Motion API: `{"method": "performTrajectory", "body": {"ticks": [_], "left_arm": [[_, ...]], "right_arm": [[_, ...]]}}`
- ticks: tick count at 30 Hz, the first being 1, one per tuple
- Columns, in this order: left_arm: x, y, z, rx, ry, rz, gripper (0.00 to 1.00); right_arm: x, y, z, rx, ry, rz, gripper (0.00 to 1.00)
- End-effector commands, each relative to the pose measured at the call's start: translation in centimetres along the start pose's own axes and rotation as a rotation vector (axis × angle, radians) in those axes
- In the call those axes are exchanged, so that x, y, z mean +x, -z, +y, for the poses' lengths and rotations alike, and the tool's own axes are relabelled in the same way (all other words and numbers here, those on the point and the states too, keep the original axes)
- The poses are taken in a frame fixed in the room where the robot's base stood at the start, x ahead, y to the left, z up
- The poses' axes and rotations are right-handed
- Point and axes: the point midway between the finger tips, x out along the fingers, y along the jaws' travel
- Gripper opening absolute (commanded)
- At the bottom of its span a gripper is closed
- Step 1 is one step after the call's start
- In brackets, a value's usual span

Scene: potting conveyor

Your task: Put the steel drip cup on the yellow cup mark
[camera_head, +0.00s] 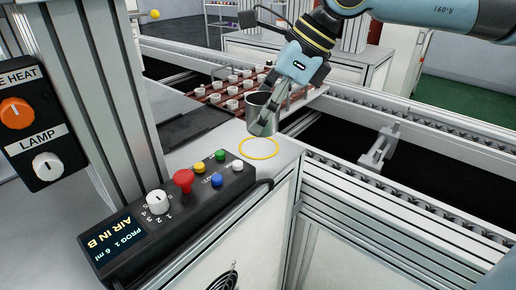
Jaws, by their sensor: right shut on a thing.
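The steel drip cup (259,112) is a small metal cup, upright or nearly so, in the middle of the camera_head view. My right gripper (272,118) comes down from the upper right and is shut on the cup's right side. The yellow cup mark (258,148) is a thin ring on the light worktop, just below the cup in the picture. Its whole ring shows, and the cup appears to be above or behind it; the exact height is hard to tell. My left gripper is not in view.
A black control box (165,225) with a red button and several coloured buttons stands left of the ring. A reddish tray (218,98) with several white pots lies behind the cup. Conveyor rails (350,190) run to the right. A grey post (105,100) rises on the left.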

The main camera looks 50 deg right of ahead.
Motion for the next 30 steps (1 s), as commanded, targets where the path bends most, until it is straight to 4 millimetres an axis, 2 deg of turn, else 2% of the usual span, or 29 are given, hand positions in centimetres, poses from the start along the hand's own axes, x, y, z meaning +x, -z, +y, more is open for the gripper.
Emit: {"method": "performTrajectory", "body": {"ticks": [1, 6, 8, 16, 28, 29, 30], "left_arm": [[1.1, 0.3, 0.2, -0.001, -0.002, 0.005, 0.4], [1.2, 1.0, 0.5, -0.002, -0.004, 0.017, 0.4], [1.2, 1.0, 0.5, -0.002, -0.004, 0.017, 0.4], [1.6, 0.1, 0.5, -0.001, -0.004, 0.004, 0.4], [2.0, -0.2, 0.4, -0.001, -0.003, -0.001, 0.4], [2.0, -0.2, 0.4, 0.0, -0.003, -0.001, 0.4], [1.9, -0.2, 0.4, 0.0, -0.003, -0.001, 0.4]], "right_arm": [[1.1, 0.0, -0.9, 0.006, -0.004, -0.01, 0.19], [1.9, -0.1, -2.7, 0.001, -0.002, -0.004, 0.19], [2.1, 0.0, -2.9, 0.0, -0.003, -0.002, 0.19], [5.3, 1.8, -2.9, 0.002, -0.004, -0.001, 0.19], [5.8, 2.1, -2.9, -0.001, -0.002, 0.0, 0.19], [5.8, 2.1, -2.9, 0.0, -0.002, 0.0, 0.53], [5.7, 2.1, -2.9, 0.0, -0.002, 0.0, 0.58]]}}
